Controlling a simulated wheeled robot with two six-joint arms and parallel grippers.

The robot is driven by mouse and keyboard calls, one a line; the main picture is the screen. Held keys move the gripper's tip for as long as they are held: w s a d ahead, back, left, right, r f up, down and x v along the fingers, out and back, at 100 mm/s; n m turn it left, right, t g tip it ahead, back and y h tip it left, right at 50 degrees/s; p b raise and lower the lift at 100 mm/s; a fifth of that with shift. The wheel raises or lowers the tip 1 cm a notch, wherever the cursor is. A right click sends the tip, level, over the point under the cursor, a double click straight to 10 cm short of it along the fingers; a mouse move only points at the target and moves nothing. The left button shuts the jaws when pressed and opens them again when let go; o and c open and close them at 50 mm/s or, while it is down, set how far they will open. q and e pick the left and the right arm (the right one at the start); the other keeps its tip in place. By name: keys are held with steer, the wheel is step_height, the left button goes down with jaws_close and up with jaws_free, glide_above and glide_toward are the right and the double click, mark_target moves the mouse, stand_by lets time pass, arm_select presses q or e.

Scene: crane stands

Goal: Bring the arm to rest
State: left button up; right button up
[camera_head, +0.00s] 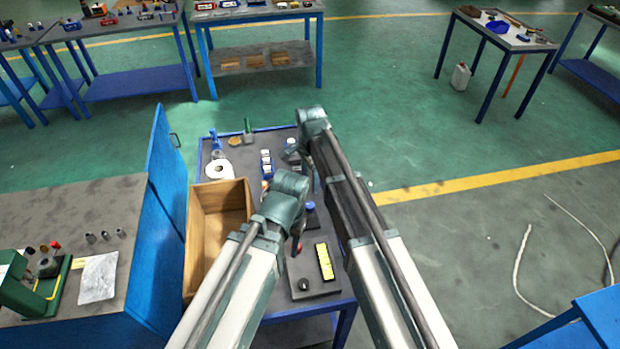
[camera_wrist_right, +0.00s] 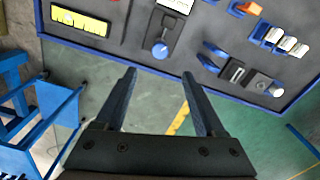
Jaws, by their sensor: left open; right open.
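My right gripper (camera_wrist_right: 158,76) is open and empty in the right wrist view. Its two dark fingers stand well apart, above the blue-edged edge of the work table and the floor beyond. In the head view both arms reach up from the bottom over the table. The right arm's bend is higher up, and the left arm's bend is lower and left of it. I cannot make out either gripper there, as the arm links hide them. The work table (camera_head: 274,141) has a dark top with a blue rim.
On the table are a wooden box (camera_head: 218,212), a white roll (camera_head: 219,169), a yellow-labelled part (camera_head: 324,262) and blue-and-white parts (camera_head: 266,164). A grey-topped bench (camera_head: 70,208) stands left. A blue stand (camera_head: 600,318) is at lower right. Green floor is open to the right.

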arm_select(q)
steer(key=shift+r+p, duration=0.4)
steer(key=shift+r, duration=0.45)
arm_select(e)
steer(key=shift+r, duration=0.9)
steer(key=shift+f, duration=0.1)
steer(key=s+d+n, duration=1.3)
steer(key=s+d, duration=0.4)
steer(key=s, duration=0.1)
steer(key=s+a+n+h, duration=0.1)
steer(key=s+a+n, duration=0.2)
steer(key=a, duration=0.8)
steer(key=shift+s+a+n, duration=0.3)
steer(key=shift+s, duration=0.8)
